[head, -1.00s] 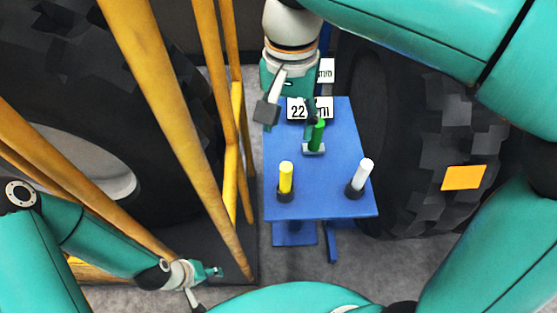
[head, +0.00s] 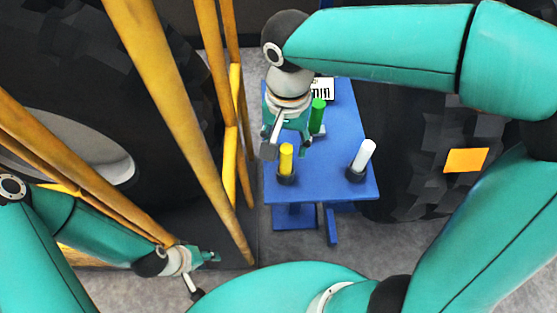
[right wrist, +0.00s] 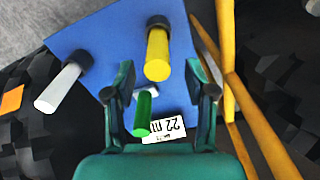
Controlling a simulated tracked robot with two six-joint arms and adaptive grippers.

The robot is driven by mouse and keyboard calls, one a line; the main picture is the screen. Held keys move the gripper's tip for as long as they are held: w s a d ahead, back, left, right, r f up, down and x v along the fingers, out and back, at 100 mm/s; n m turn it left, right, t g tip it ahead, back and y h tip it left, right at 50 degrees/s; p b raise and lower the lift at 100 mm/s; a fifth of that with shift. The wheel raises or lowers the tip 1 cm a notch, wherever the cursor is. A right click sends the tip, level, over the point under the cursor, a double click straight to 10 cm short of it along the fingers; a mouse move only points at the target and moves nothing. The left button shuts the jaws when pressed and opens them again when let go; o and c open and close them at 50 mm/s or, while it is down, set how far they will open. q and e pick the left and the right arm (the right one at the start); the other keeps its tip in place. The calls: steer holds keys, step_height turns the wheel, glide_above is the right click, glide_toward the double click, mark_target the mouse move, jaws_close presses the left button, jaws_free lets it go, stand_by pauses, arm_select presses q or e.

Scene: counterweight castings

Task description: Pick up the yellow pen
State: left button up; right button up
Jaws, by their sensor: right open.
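The yellow pen (head: 286,158) stands upright in a dark round holder near the front left of the blue table (head: 325,187). My right gripper (head: 285,152) is open and empty above and just behind it. In the right wrist view the yellow pen (right wrist: 157,55) lies ahead of the open fingers (right wrist: 160,88), roughly centred between them and apart from both. My left gripper (head: 200,272) is low at the lower left, away from the table; its finger opening is too small to tell.
A green pen (head: 317,115) stands behind the yellow pen and a white pen (head: 362,155) to its right. A label card (head: 321,89) is at the table's back. Yellow bars (head: 185,130) rise left of the table. A large tyre (head: 420,120) flanks its right side.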

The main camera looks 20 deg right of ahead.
mark_target(286, 164)
step_height(286, 164, down, 4)
steer(key=shift+s+f, duration=0.1)
steer(key=c, duration=1)
steer(key=shift+r, duration=0.2)
